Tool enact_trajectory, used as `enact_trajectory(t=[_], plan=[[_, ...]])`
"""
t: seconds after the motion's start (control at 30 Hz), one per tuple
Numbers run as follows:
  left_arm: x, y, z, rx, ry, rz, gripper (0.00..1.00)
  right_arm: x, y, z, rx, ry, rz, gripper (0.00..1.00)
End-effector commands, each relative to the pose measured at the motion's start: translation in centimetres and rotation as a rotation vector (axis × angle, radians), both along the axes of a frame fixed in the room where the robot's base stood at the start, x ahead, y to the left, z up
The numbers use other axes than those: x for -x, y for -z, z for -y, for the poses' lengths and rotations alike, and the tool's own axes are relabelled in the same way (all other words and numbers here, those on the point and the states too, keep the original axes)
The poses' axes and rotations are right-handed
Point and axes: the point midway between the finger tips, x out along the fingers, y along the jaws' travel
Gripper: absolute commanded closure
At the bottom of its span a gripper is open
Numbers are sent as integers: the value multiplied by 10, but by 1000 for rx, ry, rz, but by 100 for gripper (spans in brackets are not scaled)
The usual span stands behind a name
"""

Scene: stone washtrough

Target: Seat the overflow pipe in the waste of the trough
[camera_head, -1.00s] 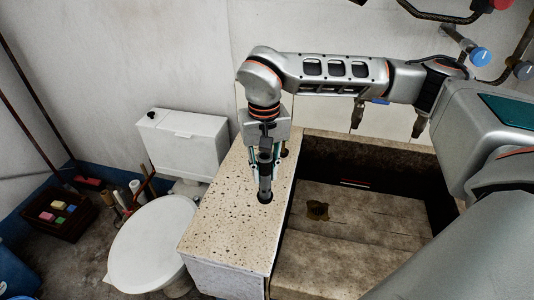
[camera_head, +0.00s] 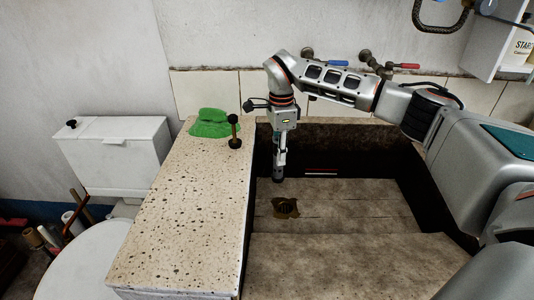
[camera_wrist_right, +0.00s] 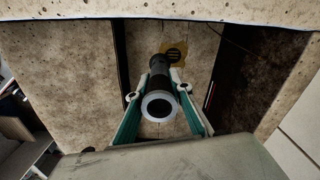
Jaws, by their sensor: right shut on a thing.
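My right gripper (camera_head: 281,140) is shut on the overflow pipe (camera_head: 279,166), a dark upright tube, inside the trough (camera_head: 330,214). In the right wrist view the gripper (camera_wrist_right: 158,92) has its teal fingers on both sides of the pipe (camera_wrist_right: 158,75), whose pale ring-shaped top end faces the camera. The waste (camera_head: 286,208) is a brownish fitting with a dark opening in the trough floor. It also shows in the right wrist view (camera_wrist_right: 175,50), beyond the pipe's far end. The pipe appears apart from the waste; the exact gap cannot be told. My left gripper is out of view.
A speckled stone ledge (camera_head: 180,220) borders the trough on the left. On it are a green cloth (camera_head: 211,122) and a dark upright object with a ball top (camera_head: 234,132). Taps (camera_head: 338,62) are on the back wall. A toilet (camera_head: 115,150) stands at the left.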

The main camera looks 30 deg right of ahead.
Motion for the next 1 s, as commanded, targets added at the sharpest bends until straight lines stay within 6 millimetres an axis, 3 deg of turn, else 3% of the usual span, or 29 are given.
enact_trajectory(t=[0.03, 0.1, 0.3, 0.53, 1.0], plan=[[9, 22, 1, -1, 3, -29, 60, -4, 39, 10, 1, 88, -22, 100], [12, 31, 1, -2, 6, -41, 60, -10, 60, 21, 2, 207, -20, 100], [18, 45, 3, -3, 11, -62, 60, -20, 99, 44, 3, 436, -8, 100], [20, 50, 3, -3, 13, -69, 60, -24, 115, 55, 0, 547, 2, 100], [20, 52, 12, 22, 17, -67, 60, -24, 144, 56, 2, 558, -1, 100]])
